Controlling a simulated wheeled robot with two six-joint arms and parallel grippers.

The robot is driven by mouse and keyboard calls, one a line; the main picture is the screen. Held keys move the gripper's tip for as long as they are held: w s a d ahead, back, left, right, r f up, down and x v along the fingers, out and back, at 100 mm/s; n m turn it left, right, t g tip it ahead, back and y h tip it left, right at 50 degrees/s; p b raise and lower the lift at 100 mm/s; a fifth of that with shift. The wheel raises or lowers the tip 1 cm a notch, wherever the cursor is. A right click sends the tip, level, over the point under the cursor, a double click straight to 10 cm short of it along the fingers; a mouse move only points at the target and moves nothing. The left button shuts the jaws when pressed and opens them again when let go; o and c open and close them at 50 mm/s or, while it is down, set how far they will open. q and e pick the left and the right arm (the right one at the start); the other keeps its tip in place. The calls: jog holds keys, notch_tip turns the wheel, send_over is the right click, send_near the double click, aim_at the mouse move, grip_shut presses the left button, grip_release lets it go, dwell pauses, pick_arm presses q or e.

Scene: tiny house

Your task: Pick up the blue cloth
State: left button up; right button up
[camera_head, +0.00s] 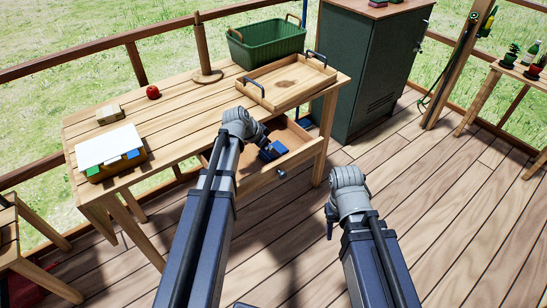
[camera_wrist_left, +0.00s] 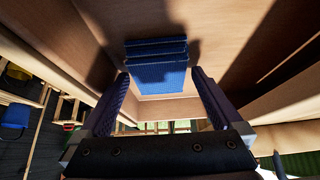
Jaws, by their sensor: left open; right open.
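The blue cloth (camera_wrist_left: 156,62) is folded in layers and lies in the open wooden drawer (camera_head: 298,150) under the table. In the head view, the cloth (camera_head: 275,151) is partly hidden by my left gripper. My left gripper (camera_wrist_left: 160,78) is open, with the cloth ahead of and between its two fingers in the left wrist view. I cannot tell whether the fingers touch it. My right gripper (camera_head: 330,222) is open, low in front of the drawer's right side, and mostly hidden behind its own wrist.
The wooden table (camera_head: 185,100) holds a tray (camera_head: 262,78), a green basket (camera_head: 262,45), a red apple (camera_head: 153,92), a paper towel stand (camera_head: 205,60) and a white-topped box (camera_head: 108,150). A green cabinet (camera_head: 365,75) stands behind right.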

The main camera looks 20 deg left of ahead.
pick_arm(q)
jog(key=c, duration=1.3)
jog(key=shift+r, duration=0.1)
notch_tip(320, 180, up, 10)
jog(key=p, duration=1)
